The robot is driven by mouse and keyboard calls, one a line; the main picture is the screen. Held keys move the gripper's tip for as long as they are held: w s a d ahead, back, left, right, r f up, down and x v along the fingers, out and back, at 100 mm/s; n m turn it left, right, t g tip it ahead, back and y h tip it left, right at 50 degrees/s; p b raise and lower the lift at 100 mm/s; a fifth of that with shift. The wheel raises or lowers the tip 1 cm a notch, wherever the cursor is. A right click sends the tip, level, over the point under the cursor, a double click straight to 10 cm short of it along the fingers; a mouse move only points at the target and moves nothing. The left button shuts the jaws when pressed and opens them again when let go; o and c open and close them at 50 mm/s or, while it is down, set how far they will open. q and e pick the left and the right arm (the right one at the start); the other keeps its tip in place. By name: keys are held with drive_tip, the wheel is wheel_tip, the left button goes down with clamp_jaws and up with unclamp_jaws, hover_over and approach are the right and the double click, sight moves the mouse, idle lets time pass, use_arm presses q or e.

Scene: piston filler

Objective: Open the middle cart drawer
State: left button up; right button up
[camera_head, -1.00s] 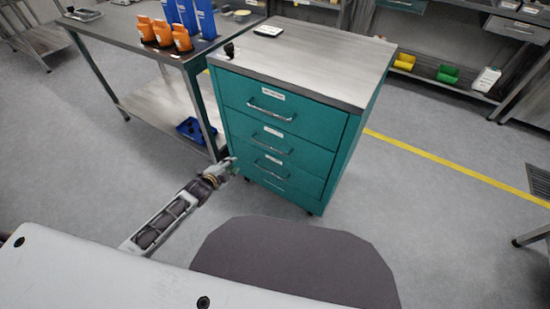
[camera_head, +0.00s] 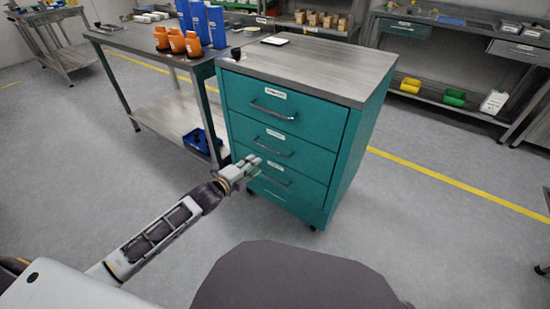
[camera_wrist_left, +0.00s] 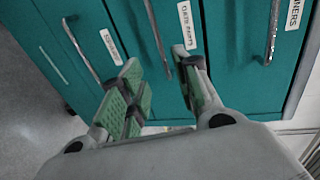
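The teal cart (camera_head: 345,165) has a grey top and stacked, labelled drawers with bar handles, all apparently shut. The middle drawer (camera_head: 308,157) has its handle (camera_head: 272,151) below the top drawer's handle. My left gripper (camera_head: 252,166) is in front of the cart's left side, low, near the lowest handle in the picture. In the left wrist view the gripper (camera_wrist_left: 156,58) is open and empty. The middle handle (camera_wrist_left: 156,35) runs between its fingertips in the picture; contact cannot be told. My right gripper is not in view.
A workbench (camera_head: 125,38) with orange and blue containers stands left of the cart, with a blue bin (camera_head: 197,140) on its lower shelf. A black knob-like item (camera_head: 236,53) is on the cart's top. The floor in front and right of the cart is clear.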

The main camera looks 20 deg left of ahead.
sight(273, 151)
use_arm(q)
drive_tip(key=shift+w+d, duration=0.1)
drive_tip(key=shift+w, duration=0.1)
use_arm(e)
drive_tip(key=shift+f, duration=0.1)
use_arm(q)
drive_tip(key=b+x, duration=0.5)
drive_tip(key=x, duration=0.8)
drive_tip(key=shift+w, duration=0.2)
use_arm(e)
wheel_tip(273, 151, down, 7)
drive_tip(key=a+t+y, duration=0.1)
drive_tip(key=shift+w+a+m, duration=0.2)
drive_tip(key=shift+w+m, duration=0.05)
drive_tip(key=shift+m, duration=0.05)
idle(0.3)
